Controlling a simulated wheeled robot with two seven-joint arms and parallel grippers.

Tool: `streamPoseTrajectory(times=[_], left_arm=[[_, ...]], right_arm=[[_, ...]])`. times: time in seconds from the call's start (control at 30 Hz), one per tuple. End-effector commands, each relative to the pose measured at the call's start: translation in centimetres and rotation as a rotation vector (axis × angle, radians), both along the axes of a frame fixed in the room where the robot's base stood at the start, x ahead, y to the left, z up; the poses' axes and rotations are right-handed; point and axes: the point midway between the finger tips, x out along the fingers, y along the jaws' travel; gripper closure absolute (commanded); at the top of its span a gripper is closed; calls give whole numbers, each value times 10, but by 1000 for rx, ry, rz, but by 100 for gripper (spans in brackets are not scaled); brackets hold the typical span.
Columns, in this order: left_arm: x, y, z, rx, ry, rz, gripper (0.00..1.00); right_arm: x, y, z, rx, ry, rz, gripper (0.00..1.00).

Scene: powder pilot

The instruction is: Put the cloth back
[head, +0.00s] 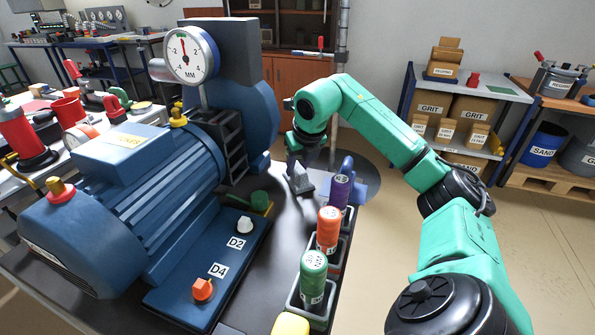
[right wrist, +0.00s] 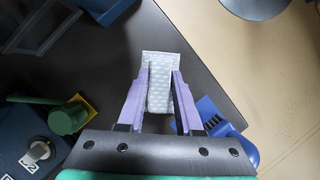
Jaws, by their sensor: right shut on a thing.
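A pale grey patterned cloth (right wrist: 160,60) is between the purple fingers of my right gripper (right wrist: 161,75) in the right wrist view. The fingers are shut on it, and its far end sticks out past the fingertips. In the head view the cloth (head: 301,184) is a small grey shape under my right gripper (head: 299,168), over the dark bench top (head: 262,300). I cannot tell whether it touches the bench. My left gripper is not in view.
A large blue motor (head: 165,190) with a dial gauge (head: 192,55) fills the left. Purple (head: 340,190), orange (head: 328,228) and green (head: 313,275) canisters stand in trays along the bench's right edge. A blue object (right wrist: 228,128) lies right of the gripper.

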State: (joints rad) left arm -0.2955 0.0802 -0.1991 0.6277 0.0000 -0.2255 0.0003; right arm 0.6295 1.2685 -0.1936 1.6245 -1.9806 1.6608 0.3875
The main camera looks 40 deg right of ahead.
Motion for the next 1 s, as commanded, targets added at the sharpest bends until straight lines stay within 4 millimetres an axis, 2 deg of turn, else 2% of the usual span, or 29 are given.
streamPoseTrajectory(times=[0.27, 0.3, 0.37, 0.4, 0.67, 0.77, 0.87, 1.0], left_arm=[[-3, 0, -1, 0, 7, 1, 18], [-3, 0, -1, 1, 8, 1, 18], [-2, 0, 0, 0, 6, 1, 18], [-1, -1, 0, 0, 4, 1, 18], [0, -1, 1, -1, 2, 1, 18], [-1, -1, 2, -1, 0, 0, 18], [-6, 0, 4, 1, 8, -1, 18], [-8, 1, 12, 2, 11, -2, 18]], right_arm=[[0, 0, -1, 0, -1, 0, 100], [0, 0, -1, 0, -1, 0, 62], [0, 0, -1, 0, -1, 0, 39], [0, 0, -1, 0, 0, 0, 36], [0, 0, 0, 0, -1, 0, 36], [-1, 0, 6, -1, -2, 0, 36], [-7, 2, 24, -2, -5, 0, 36], [-22, 6, 62, -2, -6, -1, 36]])
